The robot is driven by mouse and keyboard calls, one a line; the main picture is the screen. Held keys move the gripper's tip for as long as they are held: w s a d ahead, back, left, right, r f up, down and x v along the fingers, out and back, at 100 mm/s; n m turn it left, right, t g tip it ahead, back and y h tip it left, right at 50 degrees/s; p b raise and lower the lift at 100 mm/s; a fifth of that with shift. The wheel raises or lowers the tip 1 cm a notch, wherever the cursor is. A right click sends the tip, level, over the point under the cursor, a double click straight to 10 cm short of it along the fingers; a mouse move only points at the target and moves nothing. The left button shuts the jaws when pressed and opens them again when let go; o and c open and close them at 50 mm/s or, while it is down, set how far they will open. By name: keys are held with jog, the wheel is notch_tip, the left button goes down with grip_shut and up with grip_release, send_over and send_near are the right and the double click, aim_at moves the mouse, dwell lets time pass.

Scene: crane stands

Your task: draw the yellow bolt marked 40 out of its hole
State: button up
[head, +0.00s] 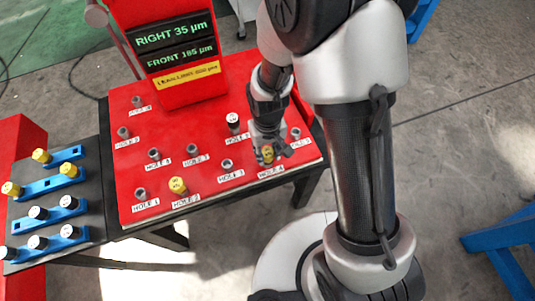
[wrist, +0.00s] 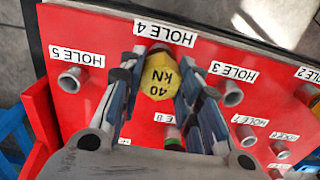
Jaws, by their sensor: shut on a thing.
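The yellow bolt marked 40 kN (wrist: 158,76) is between my gripper's two fingers in the wrist view, beside the HOLE 4 label (wrist: 165,33). Its yellow head also shows in the head view (head: 267,153) at the front right of the red plate (head: 205,165). My gripper (wrist: 160,90) is shut on the bolt's head from above.
Another yellow bolt (head: 177,186) stands near HOLE 2, and a white-topped bolt (head: 233,119) stands behind my gripper. Several empty sleeves stick up around. A display post (head: 180,58) rises at the back. Blue racks (head: 50,186) with yellow and white bolts lie left.

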jog(key=shift+r+p, duration=2.1)
jog(key=shift+r, duration=0.65)
